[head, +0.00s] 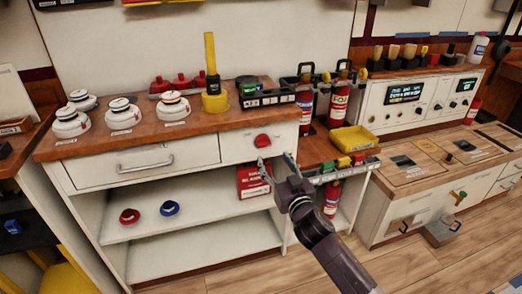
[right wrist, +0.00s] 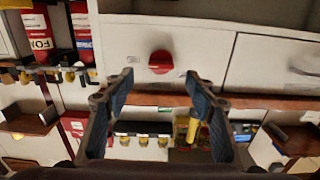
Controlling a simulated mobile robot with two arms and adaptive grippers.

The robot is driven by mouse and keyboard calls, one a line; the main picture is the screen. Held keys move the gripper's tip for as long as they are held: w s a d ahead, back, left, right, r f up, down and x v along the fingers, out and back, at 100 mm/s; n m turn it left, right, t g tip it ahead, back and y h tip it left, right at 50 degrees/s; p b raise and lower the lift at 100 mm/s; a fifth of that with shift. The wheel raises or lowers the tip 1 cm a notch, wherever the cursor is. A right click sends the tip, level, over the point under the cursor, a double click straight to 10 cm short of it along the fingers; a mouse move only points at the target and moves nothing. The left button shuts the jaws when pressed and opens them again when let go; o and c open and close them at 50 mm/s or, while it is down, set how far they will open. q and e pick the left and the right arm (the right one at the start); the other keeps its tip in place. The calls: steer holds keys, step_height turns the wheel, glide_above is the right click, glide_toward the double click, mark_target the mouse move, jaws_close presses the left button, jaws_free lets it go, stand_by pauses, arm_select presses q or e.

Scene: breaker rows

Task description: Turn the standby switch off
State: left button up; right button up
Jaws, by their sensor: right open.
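A red round knob (head: 262,141) sits on the white front panel of the cabinet, to the right of the long drawer. It also shows in the right wrist view (right wrist: 160,62), just beyond the fingertips and roughly midway between them. I cannot read a label that names it as the standby switch. My right gripper (head: 277,166) is open and empty, just below and to the right of the knob, with its fingers spread. In the right wrist view the open fingers (right wrist: 159,82) appear apart from the knob. My left gripper is not in view.
The wooden countertop (head: 185,142) above holds white round devices and a yellow tool (head: 213,85). A red box (head: 252,182) stands on the shelf below the knob. Fire extinguishers (head: 308,100) and a yellow tray (head: 353,139) are close on the right.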

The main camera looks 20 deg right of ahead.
mark_target(265, 146)
steer(key=w, duration=0.6)
steer(key=shift+w+a+r+b, duration=0.1)
steer(key=shift+a+r+b, duration=0.1)
steer(key=shift+b, duration=0.2)
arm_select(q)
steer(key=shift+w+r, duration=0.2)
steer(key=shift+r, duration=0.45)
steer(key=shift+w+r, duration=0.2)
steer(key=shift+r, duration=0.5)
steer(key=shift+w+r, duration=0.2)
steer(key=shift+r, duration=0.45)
arm_select(e)
steer(key=shift+w, duration=0.6)
steer(key=c, duration=1.2)
steer(key=shift+o, duration=0.2)
